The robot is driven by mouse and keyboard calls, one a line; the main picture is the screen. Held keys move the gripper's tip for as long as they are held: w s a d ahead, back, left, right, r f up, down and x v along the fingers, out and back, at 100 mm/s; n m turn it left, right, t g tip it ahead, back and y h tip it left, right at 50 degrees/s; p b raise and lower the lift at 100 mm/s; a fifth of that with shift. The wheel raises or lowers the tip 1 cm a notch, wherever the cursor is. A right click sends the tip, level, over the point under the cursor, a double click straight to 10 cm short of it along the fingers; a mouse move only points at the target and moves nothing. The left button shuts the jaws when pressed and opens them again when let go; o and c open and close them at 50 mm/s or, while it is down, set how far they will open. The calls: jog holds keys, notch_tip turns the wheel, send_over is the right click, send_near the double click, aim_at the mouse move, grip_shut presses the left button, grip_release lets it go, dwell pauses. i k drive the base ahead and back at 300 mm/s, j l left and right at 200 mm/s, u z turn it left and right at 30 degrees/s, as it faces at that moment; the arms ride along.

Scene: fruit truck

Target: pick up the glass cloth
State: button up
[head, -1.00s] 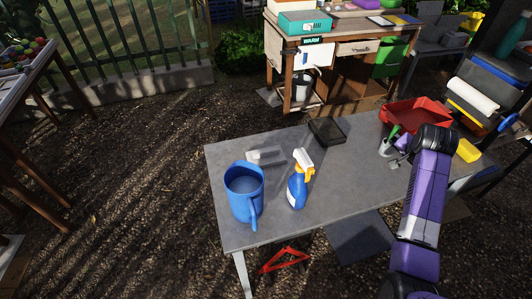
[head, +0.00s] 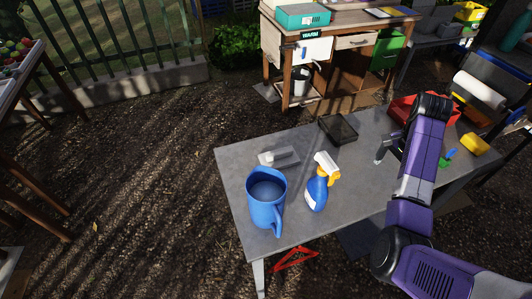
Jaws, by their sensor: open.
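I cannot make out a glass cloth with certainty in the head view. My gripper (head: 387,150) is over the right half of the grey table (head: 235,190), partly hidden by my purple arm. Its jaws are open, and I see nothing held in them. A small green and blue item (head: 449,157) lies just right of my arm, too small and covered to name. A yellow block (head: 473,143) lies on the table's right end.
A blue jug (head: 266,200), a blue spray bottle with a white and orange head (head: 318,188), a clear-grey item (head: 278,158) and a black tray (head: 338,129) stand on the left half. A red tray (head: 402,108) is behind my arm. A wooden workbench stands beyond.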

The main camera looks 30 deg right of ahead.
aim_at(280, 158)
jog(key=i+j, duration=0.95)
jog(key=i, duration=0.05)
